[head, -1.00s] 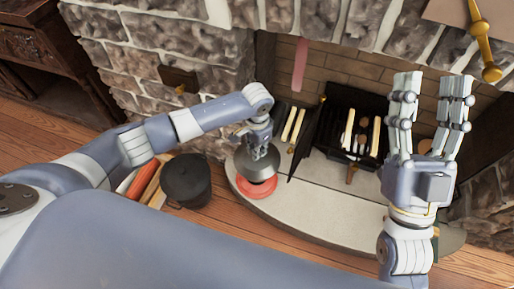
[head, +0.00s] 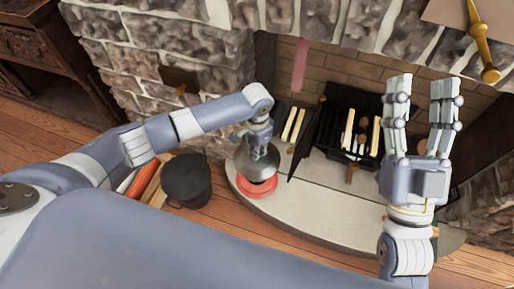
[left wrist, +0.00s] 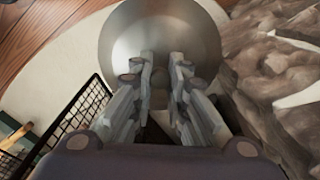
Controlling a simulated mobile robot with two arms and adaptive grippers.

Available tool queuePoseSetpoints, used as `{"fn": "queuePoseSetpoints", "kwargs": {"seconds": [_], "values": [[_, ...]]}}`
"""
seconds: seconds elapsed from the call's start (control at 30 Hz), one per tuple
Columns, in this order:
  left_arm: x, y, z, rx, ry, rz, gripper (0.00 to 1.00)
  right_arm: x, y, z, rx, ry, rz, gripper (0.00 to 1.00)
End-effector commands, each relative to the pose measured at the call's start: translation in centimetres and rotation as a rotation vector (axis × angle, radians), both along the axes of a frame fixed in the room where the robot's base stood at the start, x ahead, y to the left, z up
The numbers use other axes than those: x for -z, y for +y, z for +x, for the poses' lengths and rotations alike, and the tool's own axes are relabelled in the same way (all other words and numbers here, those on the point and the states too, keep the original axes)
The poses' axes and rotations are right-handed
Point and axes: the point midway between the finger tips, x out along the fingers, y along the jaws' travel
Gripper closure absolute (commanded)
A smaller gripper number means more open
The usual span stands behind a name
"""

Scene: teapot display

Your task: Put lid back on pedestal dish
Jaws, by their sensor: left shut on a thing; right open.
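My left gripper (head: 257,150) is shut on a grey metal lid (head: 249,170), at the left end of the stone hearth. In the left wrist view the lid (left wrist: 158,28) fills the upper middle, just past the fingers (left wrist: 160,75). A red dish (head: 258,188) shows below the lid on the hearth; its middle is hidden by the lid. I cannot tell whether lid and dish touch. My right gripper (head: 424,110) is open and empty, raised at the right in front of the fireplace.
A black pot (head: 187,181) stands on the wood floor left of the hearth (head: 318,208). A black fire screen (head: 304,140) and a grate with pale logs stand behind. The hearth's middle is clear. Stone walls flank the fireplace.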

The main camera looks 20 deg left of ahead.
Motion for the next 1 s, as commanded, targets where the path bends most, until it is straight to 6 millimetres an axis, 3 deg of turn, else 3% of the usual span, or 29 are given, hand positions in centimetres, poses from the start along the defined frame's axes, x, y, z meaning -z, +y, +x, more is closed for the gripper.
{"fn": "queuePoseSetpoints", "kwargs": {"seconds": [1.0], "values": [[-0.03,-0.02,0.01,0.0,0.0,0.0,1.0,0.46,0.08,0.67,0.003,0.043,-0.015,0.52]]}}
